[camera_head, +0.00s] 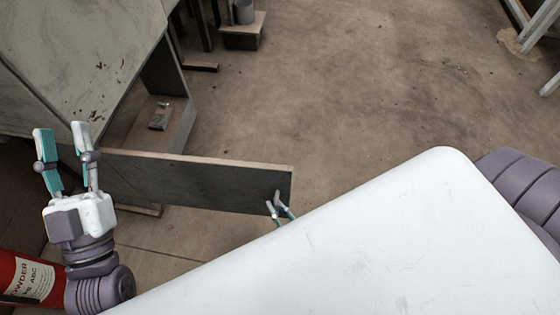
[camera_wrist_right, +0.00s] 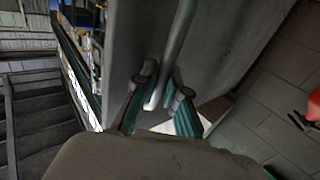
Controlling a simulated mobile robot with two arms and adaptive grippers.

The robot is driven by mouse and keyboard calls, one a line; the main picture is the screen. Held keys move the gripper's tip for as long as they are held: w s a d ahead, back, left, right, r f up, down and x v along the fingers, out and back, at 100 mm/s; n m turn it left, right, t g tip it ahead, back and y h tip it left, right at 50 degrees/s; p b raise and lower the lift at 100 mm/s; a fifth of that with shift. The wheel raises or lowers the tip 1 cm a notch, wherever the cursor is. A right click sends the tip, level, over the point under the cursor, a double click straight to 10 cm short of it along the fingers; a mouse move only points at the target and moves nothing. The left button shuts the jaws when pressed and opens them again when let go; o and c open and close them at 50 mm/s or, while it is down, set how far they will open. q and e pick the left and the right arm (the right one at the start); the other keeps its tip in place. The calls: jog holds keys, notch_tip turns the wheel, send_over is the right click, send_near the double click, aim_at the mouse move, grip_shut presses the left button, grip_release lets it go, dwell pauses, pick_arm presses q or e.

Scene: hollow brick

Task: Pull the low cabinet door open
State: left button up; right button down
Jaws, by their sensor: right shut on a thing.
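The low cabinet (camera_head: 85,60) stands at the upper left in the head view. In the right wrist view, the gripper's fingers (camera_wrist_right: 160,82) are shut on the pale bar handle (camera_wrist_right: 179,38) along the door face (camera_wrist_right: 130,50). My left gripper (camera_head: 62,132) is open and empty in front of the cabinet, left of the door.
A small object (camera_head: 160,118) lies inside the cabinet. A red fire extinguisher (camera_head: 25,278) is at the lower left, close to my left arm. A grey container on a block (camera_head: 243,14) stands at the top. The concrete floor (camera_head: 350,90) right of the door is clear.

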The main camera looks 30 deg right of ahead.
pick_arm(q)
jog(key=shift+w+f+g, duration=0.1)
jog(key=shift+f+g, duration=0.3)
jog(key=shift+g, duration=0.1)
pick_arm(e)
jog(key=shift+s+a, duration=0.45)
jog(key=shift+s, duration=0.3)
jog(key=c, duration=1.2)
grip_release()
pick_arm(q)
jog(key=shift+r, duration=0.1)
pick_arm(e)
jog(key=shift+a, duration=0.1)
notch_tip(320, 180, up, 10)
